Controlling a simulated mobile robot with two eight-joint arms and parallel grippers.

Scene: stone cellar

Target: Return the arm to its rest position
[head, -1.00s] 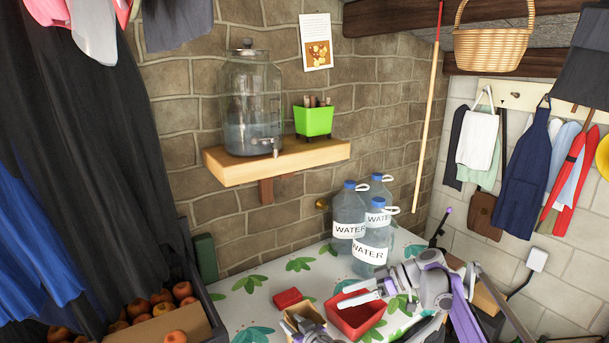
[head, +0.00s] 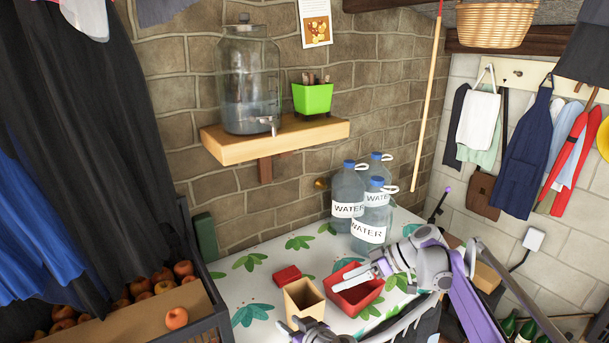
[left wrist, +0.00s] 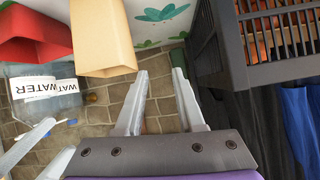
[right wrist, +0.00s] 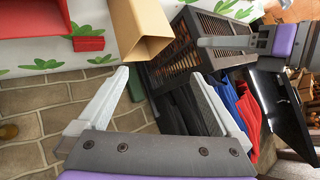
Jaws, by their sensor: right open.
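My left gripper (left wrist: 159,73) is open and empty in the left wrist view. In the head view only part of it shows at the bottom edge, just in front of a tan open box (head: 303,301). My right gripper (right wrist: 160,75) is open and empty. In the head view the right gripper (head: 357,278) reaches in from the right, its fingers pointing left over the red open bin (head: 345,302). Whether the fingers touch the bin I cannot tell.
A small red block (head: 287,274) lies on the leaf-patterned table (head: 240,291). Several water jugs (head: 368,232) stand behind the bin. A dark crate (head: 221,320) of apples is at left. A wooden shelf (head: 235,152) holds a glass dispenser (head: 249,95) and a green pot (head: 312,100).

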